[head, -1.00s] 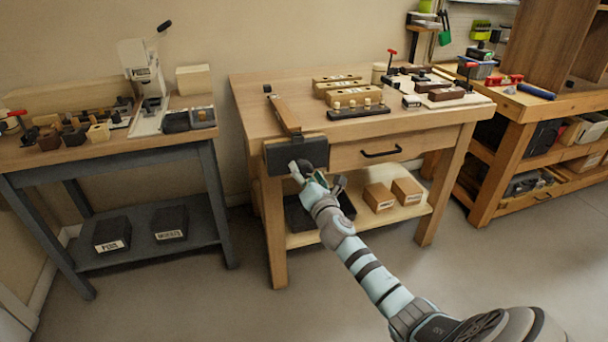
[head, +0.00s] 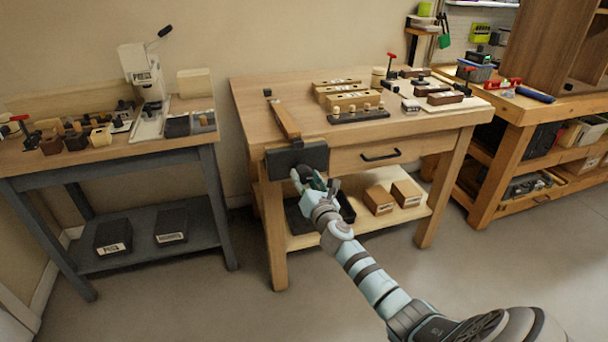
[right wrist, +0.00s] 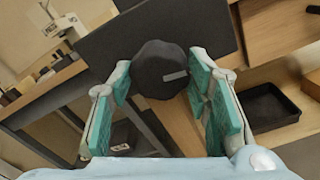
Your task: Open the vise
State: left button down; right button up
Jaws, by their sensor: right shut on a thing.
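The vise sits at the front left corner of the middle wooden bench. Its dark front jaw (head: 285,160) faces me, with a wooden bar (head: 284,120) lying on the bench top behind it. My right gripper (head: 306,176) is at the front of the jaw. In the right wrist view, a dark faceted knob (right wrist: 158,70) with a light grey mark is between the pads of my right gripper (right wrist: 160,95), which is shut on it. The dark jaw also shows behind the knob (right wrist: 110,42). My left gripper is not in view.
The bench top (head: 255,95) carries wooden blocks and small tools. A drawer with a black handle (head: 380,155) is right of the vise. Cardboard boxes (head: 379,199) and a black tray (right wrist: 280,105) stand on the shelf below. Open floor lies in front.

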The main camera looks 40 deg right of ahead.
jog(key=shift+n, duration=0.3)
jog(key=shift+r+n+p, duration=0.1)
jog(key=shift+n+p, duration=0.45)
jog(key=shift+n, duration=0.95)
jog(key=shift+n+p, duration=0.45)
jog(key=shift+n, duration=0.35)
jog(key=shift+s+n, duration=0.1)
jog(key=shift+n, duration=0.8)
